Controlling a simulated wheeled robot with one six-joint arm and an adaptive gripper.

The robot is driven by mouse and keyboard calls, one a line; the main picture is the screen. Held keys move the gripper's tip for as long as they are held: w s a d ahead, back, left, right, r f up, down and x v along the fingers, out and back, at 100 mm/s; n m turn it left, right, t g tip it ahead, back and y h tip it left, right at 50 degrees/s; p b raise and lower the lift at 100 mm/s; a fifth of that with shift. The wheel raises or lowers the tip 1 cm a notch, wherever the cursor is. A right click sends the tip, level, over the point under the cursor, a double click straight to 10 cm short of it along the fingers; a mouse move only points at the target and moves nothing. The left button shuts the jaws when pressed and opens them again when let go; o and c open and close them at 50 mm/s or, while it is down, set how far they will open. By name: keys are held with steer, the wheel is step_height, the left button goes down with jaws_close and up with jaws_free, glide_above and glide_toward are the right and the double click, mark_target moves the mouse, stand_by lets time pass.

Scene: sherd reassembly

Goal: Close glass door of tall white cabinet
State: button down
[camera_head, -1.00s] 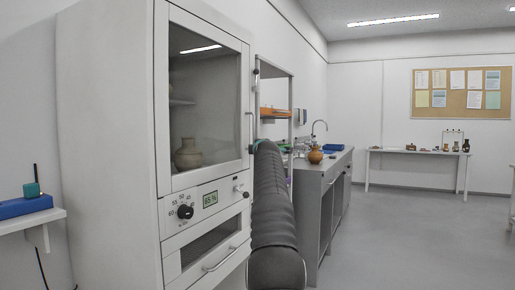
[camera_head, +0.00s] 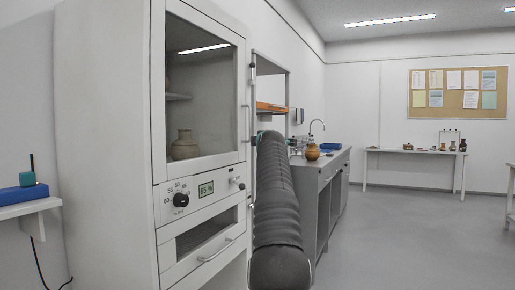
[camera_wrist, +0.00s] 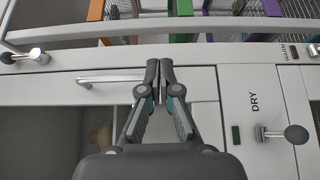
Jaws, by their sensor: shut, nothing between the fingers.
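A tall white cabinet (camera_head: 105,130) stands at the left in the head view. Its framed glass door (camera_head: 207,75) has a handle on the right edge and looks flush with the front. A clay pot (camera_head: 185,146) shows behind the glass. My arm reaches forward to the right of this cabinet and hides my gripper in the head view. In the wrist view my gripper (camera_wrist: 159,68) is shut and empty, over a white front panel. I cannot tell whether the fingers touch anything, or which cabinet this front belongs to.
A white-framed unit (camera_head: 287,95) with an orange tray (camera_head: 270,108) stands past the cabinet. Coloured racks (camera_wrist: 185,20) show beyond the bar in the wrist view, and a knob (camera_wrist: 296,134) sticks out at right. A grey counter (camera_head: 325,170) follows. The floor (camera_head: 410,235) at right is clear.

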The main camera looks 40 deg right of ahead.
steer(key=s+d+b, duration=0.2)
steer(key=s+d, duration=0.3)
steer(key=s, duration=0.3)
steer(key=shift+d, duration=0.15)
